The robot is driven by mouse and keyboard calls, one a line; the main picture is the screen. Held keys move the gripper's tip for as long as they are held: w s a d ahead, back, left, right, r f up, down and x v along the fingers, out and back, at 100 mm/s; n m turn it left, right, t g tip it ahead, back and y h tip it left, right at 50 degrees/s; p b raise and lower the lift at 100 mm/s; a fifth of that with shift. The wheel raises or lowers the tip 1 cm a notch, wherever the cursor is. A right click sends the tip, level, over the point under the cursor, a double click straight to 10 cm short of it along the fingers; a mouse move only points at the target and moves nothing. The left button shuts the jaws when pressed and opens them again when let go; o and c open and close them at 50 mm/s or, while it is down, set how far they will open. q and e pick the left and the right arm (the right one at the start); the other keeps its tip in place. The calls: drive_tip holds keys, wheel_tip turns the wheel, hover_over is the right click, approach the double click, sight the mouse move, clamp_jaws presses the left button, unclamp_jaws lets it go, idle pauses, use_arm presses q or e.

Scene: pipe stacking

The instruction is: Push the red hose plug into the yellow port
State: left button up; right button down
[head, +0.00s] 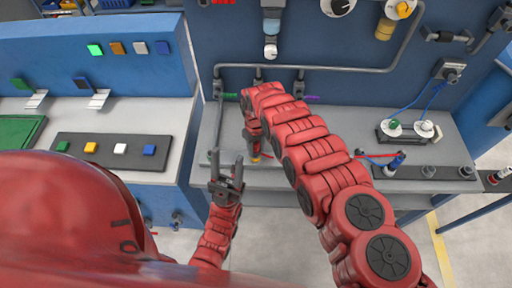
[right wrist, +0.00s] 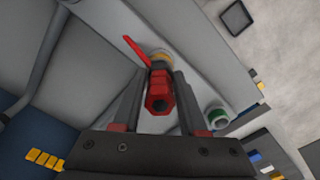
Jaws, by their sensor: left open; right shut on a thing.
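The red hose plug (right wrist: 159,92) sits between the two dark fingers of my right gripper (right wrist: 160,98) in the right wrist view, and the gripper is shut on it. The yellow port (right wrist: 160,58) shows as a yellow ring just beyond the plug's far end. The plug is roughly in line with it; I cannot tell whether it is inside the ring or just short of it. In the head view a bit of yellow (head: 256,157) shows below my right wrist, which hides the plug. My left gripper (head: 227,160) is open and empty, left of the right wrist.
A grey pipe (head: 330,68) runs along the blue panel. A red and blue hose piece (head: 396,161) lies on the right bench. A dark strip with coloured blocks (head: 110,150) lies on the left bench.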

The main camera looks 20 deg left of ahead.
drive_tip(key=shift+f, duration=0.3)
drive_tip(key=shift+f, duration=0.15)
drive_tip(key=shift+c, duration=1.8)
unclamp_jaws()
drive_tip(key=shift+r, duration=0.2)
wheel_tip(320, 180, up, 8)
drive_tip(key=b, duration=0.3)
drive_tip(key=shift+f, duration=0.15)
wheel_tip(320, 180, up, 10)
drive_tip(key=p, duration=0.3)
drive_tip(key=shift+f+p, duration=0.25)
drive_tip(key=shift+p, duration=0.1)
